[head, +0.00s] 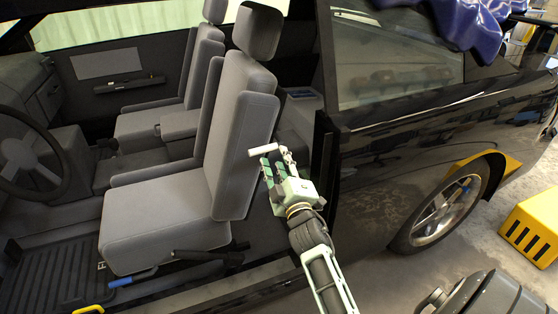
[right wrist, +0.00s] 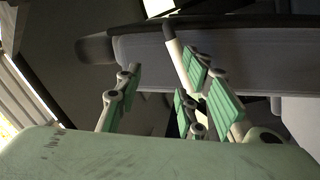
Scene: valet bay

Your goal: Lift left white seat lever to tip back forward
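The near grey seat (head: 165,215) stands inside the open car, its backrest (head: 243,150) upright. A white lever (head: 263,151) sticks out at the outer rear side of this backrest. In the right wrist view, the white lever (right wrist: 178,55) runs down toward the right-hand finger pads. My right gripper (head: 277,160) is at the lever, just behind the backrest. In the right wrist view, my right gripper (right wrist: 158,88) has a clear gap between its green-padded fingers. The lever is close to the right-hand pads; whether it touches them is unclear. My left gripper is not in view.
The black door pillar (head: 326,180) stands close right of my right gripper. A steering wheel (head: 30,155) is at the left. A blue handle (head: 132,277) sits low at the seat's front. A yellow box (head: 530,230) stands on the floor at the right, beyond the rear wheel (head: 440,212).

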